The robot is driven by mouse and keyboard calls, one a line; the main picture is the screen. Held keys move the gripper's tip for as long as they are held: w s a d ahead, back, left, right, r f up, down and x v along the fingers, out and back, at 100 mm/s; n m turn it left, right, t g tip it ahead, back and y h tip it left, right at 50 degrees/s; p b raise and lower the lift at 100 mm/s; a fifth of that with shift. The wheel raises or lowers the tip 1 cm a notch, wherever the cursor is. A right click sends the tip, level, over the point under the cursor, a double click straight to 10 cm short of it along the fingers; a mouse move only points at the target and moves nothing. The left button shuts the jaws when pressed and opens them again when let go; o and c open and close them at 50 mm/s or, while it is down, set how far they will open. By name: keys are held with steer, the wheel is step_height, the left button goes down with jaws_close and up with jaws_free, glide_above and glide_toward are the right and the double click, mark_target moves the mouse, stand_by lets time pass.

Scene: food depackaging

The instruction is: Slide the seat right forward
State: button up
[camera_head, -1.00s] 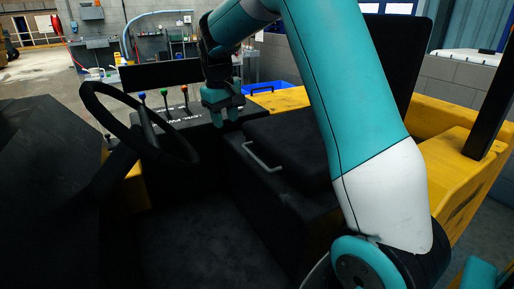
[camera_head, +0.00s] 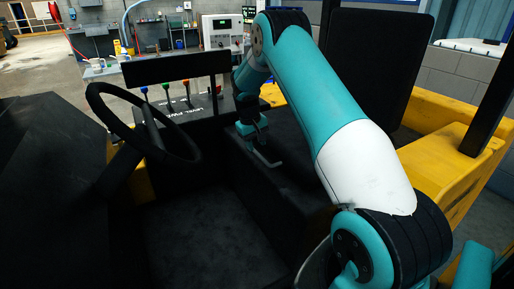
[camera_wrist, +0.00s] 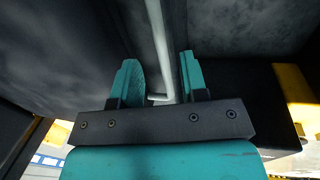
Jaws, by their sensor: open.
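The black seat has a cushion (camera_head: 293,130) right of the steering wheel and a tall backrest (camera_head: 372,70) behind it, partly hidden by my arm. A light grey handle (camera_head: 267,160) runs along the seat's near side. My gripper (camera_head: 257,145) is low at the far end of this handle. In the wrist view, my gripper (camera_wrist: 158,68) is open, with one teal finger on each side of the handle bar (camera_wrist: 158,40). The bar's bent end lies between the fingers. I cannot tell whether either finger touches it.
A black steering wheel (camera_head: 140,122) stands at left. Coloured levers (camera_head: 166,92) rise from the dark console beyond it. Yellow bodywork (camera_head: 440,130) borders the seat at right. The dark floor (camera_head: 210,230) in front of the seat is clear.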

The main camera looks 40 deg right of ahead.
mark_target(258, 153)
steer(key=shift+s+d+f+p, duration=0.1)
steer(key=shift+d+f+p, duration=0.1)
steer(key=shift+f, duration=0.7)
steer(key=shift+d+f+p, duration=0.1)
steer(key=shift+d+f, duration=0.05)
steer(key=shift+f, duration=0.7)
jaws_close()
